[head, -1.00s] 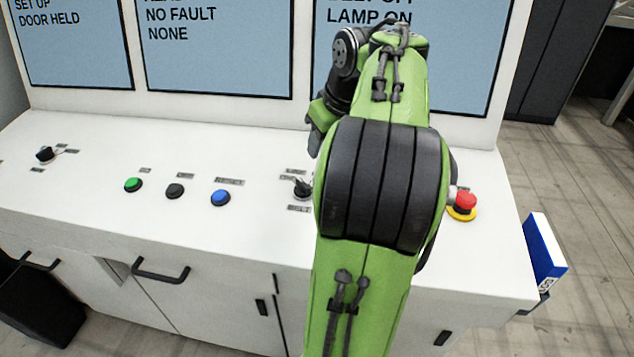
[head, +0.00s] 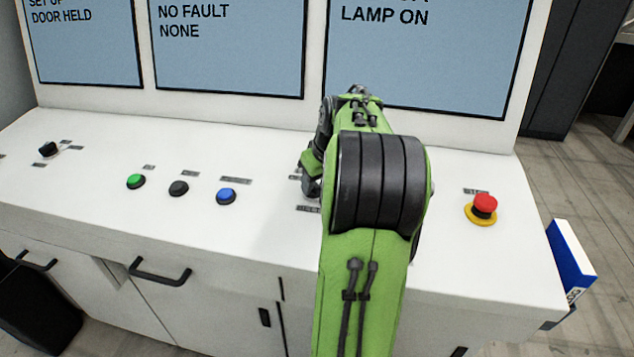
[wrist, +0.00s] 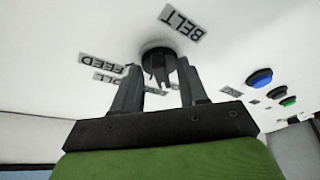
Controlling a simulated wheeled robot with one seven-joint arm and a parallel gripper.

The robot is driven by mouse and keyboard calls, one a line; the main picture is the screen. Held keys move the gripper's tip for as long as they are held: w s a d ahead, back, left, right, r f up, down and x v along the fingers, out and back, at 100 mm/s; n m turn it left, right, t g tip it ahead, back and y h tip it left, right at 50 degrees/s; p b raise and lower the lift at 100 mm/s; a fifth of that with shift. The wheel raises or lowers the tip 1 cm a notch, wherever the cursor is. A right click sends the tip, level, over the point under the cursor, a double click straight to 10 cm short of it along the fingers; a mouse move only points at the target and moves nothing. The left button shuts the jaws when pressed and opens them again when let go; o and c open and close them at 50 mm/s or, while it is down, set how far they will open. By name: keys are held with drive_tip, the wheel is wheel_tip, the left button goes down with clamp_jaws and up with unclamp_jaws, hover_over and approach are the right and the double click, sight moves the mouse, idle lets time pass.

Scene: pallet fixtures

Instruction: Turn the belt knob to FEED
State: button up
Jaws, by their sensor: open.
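The black belt knob (wrist: 158,55) shows in the wrist view on the white panel, beside the BELT label (wrist: 181,22). The FEED label (wrist: 102,64) is to its left in that view. My gripper (wrist: 158,68) is open, with one finger on each side of the knob's grip. I cannot tell whether the fingers touch it. Which setting the knob points to is unclear.
Green (head: 136,181), black (head: 179,188) and blue (head: 226,196) buttons lie left of my gripper. A red stop button (head: 484,206) on a yellow base is to the right. Another black knob (head: 48,149) is at far left. Screens (head: 425,50) stand behind; one reads LAMP ON.

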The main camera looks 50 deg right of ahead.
clamp_jaws()
idle(0.3)
drive_tip(key=m, duration=0.1)
drive_tip(key=m+h, duration=0.1)
drive_tip(key=m, duration=0.2)
drive_tip(key=shift+w+a+m+g+h, duration=0.3)
drive_tip(key=shift+a+m+g+h, duration=0.05)
drive_tip(key=shift+m+g+h, duration=0.05)
drive_tip(key=m, duration=0.2)
drive_tip(key=m+g+p, duration=0.1)
drive_tip(key=m, duration=0.1)
drive_tip(key=shift+w+a+r+h, duration=0.1)
drive_tip(key=shift+w+h, duration=0.1)
drive_tip(key=shift+h, duration=0.2)
drive_tip(key=m, duration=0.1)
drive_tip(key=m+g+p, duration=0.1)
drive_tip(key=m, duration=0.1)
drive_tip(key=m+g, duration=0.1)
drive_tip(key=m, duration=0.1)
drive_tip(key=shift+w+p, duration=0.3)
drive_tip(key=shift+p, duration=0.05)
drive_tip(key=shift+w+m+g+p, duration=0.2)
drive_tip(key=shift+m+g+p, duration=0.7)
drive_tip(key=shift+m, duration=1.1)
